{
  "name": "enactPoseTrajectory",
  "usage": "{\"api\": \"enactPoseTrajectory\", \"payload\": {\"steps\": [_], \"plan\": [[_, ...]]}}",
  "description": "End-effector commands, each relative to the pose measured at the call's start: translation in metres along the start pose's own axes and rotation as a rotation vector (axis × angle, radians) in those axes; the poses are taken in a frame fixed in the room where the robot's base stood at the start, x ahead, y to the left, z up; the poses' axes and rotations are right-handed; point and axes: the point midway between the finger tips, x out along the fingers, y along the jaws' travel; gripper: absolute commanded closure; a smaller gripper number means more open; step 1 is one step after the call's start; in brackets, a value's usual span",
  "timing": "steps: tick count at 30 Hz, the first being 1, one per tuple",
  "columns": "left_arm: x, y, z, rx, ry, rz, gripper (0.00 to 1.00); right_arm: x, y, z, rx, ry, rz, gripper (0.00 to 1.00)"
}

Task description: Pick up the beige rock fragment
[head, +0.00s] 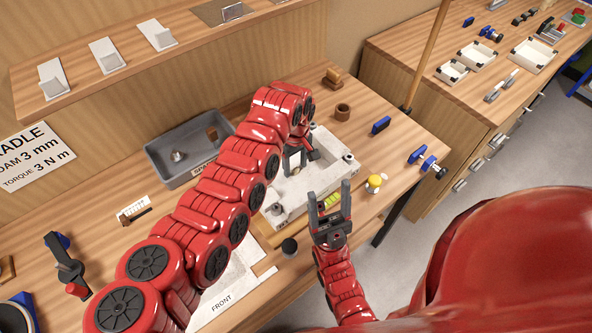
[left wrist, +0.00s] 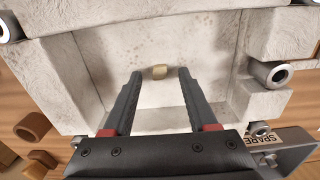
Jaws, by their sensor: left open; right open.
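The beige rock fragment (left wrist: 159,72) is a small block on the pale floor of the white plaster cradle (left wrist: 78,85). In the left wrist view it lies between the fingertips of my left gripper (left wrist: 158,77), with a gap on each side. That gripper is open and points down into the cradle. In the head view the cradle (head: 337,172) stands near the table's front edge, and my left arm and gripper (head: 296,160) hide much of its inside. I cannot make out the fragment clearly there. My right gripper (head: 330,193) is open and empty, in front of the cradle.
A grey bin (head: 161,168) with a few pieces stands left of the cradle. A brown ring (head: 342,112) sits behind.

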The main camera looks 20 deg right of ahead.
Motion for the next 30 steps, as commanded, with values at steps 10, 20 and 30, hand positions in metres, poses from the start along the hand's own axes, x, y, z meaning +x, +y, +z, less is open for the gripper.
{"api": "enactPoseTrajectory", "payload": {"steps": [10, 20, 30], "plan": [[-0.001, 0.0, 0.0, 0.0, 0.0, 0.0, 0.83, 0.001, 0.0, 0.0, 0.0, 0.0, 0.0, 0.36], [-0.001, 0.0, 0.0, 0.0, 0.0, 0.0, 1.0, 0.0, 0.0, 0.0, 0.0, 0.0, 0.0, 0.36], [-0.017, 0.0, 0.0, 0.0, 0.0, 0.001, 1.0, 0.006, 0.0, -0.001, 0.0, 0.0, 0.0, 0.36]]}}
